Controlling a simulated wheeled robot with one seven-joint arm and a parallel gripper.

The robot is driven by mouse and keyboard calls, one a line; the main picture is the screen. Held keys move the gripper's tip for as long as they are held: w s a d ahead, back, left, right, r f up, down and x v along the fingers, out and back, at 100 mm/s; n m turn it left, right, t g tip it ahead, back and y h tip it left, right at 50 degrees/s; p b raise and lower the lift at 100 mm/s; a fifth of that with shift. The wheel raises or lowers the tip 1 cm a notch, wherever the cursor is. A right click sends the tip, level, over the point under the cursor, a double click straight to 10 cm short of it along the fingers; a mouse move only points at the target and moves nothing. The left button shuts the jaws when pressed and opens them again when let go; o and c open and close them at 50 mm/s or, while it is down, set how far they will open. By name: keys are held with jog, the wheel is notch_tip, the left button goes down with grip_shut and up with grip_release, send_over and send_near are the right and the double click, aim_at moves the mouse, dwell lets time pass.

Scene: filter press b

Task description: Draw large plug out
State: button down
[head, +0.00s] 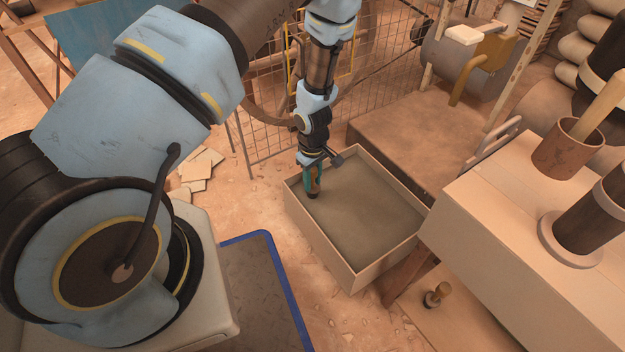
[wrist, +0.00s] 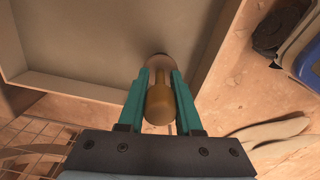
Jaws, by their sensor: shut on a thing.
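My gripper (head: 312,182) points down inside the left corner of a shallow, open box-like tray (head: 345,264). In the wrist view its two teal fingers (wrist: 161,105) are shut on a plug (wrist: 159,106) with a round brown wooden knob and a narrower stem. The plug's wider far end shows beyond the fingertips against the grey tray floor. I cannot tell whether that end is seated in the floor or clear of it. In the head view the fingers mostly hide this plug.
Another small knobbed plug (head: 437,294) stands on a low board at the lower right. A pale bench (head: 500,215) with a brown cup (head: 568,148) stands right of the tray. A wire mesh fence (head: 265,130) is behind. A blue-edged mat (head: 262,290) lies left of the tray.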

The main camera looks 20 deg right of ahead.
jog(key=shift+r, duration=0.25)
jog(key=shift+r+p, duration=1)
jog(key=shift+p, duration=0.05)
